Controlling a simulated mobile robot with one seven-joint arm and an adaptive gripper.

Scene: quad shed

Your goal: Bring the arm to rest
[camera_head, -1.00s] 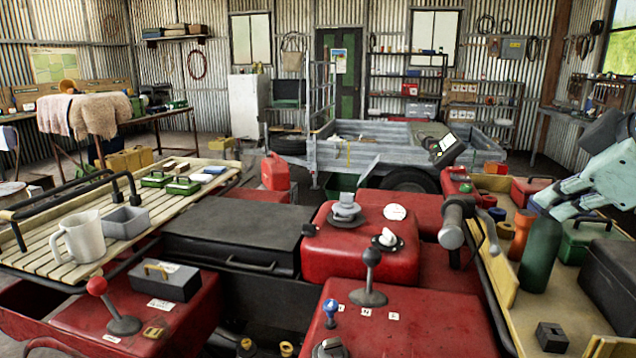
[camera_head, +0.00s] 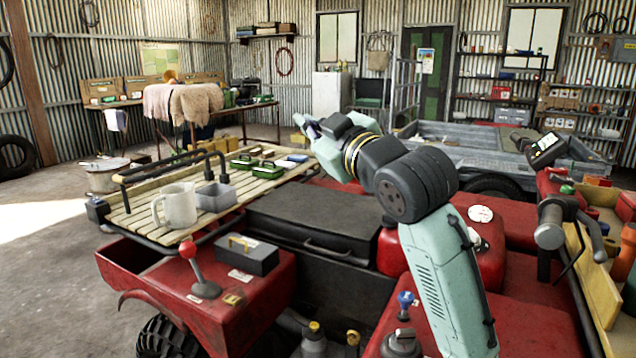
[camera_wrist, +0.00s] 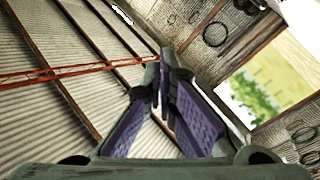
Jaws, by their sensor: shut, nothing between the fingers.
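My arm (camera_head: 430,230) rises from the lower right of the head view and bends to the left above the red quad (camera_head: 520,285). My gripper (camera_head: 302,122) is at its far end, raised over the vehicle and pointing left and away. In the wrist view my gripper's purple-padded fingers (camera_wrist: 166,72) come together at their tips, with nothing held.
A black case (camera_head: 315,222) lies below the gripper. A red-knobbed lever (camera_head: 188,249) stands at front left. Air around the gripper looks clear.

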